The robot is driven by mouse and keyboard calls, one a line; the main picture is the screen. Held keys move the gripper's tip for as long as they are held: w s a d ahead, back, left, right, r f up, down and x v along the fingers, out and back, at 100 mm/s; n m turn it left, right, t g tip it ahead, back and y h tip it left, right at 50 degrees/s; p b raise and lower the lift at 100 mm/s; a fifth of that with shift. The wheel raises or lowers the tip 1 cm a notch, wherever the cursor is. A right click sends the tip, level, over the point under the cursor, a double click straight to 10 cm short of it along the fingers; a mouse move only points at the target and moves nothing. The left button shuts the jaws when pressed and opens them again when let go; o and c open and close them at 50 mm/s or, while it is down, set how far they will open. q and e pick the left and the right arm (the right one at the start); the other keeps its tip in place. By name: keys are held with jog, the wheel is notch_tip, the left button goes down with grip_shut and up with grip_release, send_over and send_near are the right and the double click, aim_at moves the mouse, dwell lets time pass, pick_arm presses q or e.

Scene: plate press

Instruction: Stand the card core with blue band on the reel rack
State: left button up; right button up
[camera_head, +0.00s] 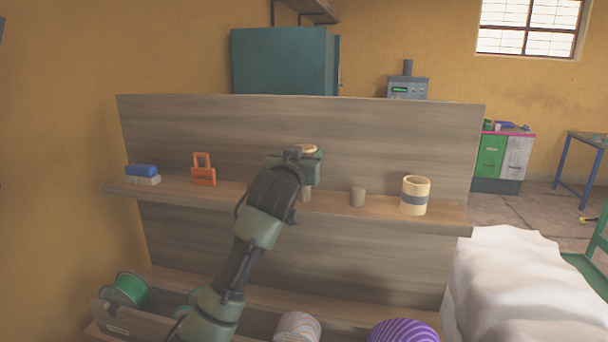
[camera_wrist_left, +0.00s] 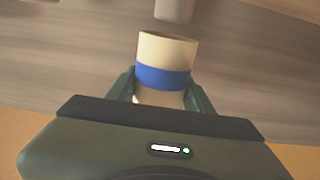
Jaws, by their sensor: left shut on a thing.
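The card core with blue band (camera_wrist_left: 163,77) is a cream tube, held between the fingers of my left gripper (camera_wrist_left: 160,98) in the left wrist view. In the head view only its pale top rim (camera_head: 307,149) shows above my left gripper (camera_head: 307,166), which hides the rest. My gripper is over the upper board of the wooden rack (camera_head: 250,196). A short grey-brown peg (camera_head: 305,194) shows just below the gripper. Another peg (camera_head: 358,195) stands bare to the right. A peg-like end (camera_wrist_left: 174,9) shows beyond the core in the wrist view, apart from it. My right gripper is not in view.
A cream core with a grey band (camera_head: 415,196) stands at the board's right end. An orange padlock-shaped object (camera_head: 203,170) and a blue-and-grey block (camera_head: 142,174) sit at left. Green (camera_head: 128,290), pale (camera_head: 297,327) and purple (camera_head: 403,332) spools are lower down. The rack's back panel (camera_head: 220,125) rises behind.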

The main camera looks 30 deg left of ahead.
pick_arm(q)
notch_tip(320, 180, down, 2)
jog(key=shift+s+d+f, duration=0.1)
jog(key=shift+s, duration=0.05)
notch_tip(320, 180, down, 3)
jog(key=shift+f+p, duration=0.1)
jog(key=shift+p, duration=0.25)
jog(key=shift+f, duration=0.15)
jog(key=o, duration=1.3)
jog(key=shift+o, duration=0.2)
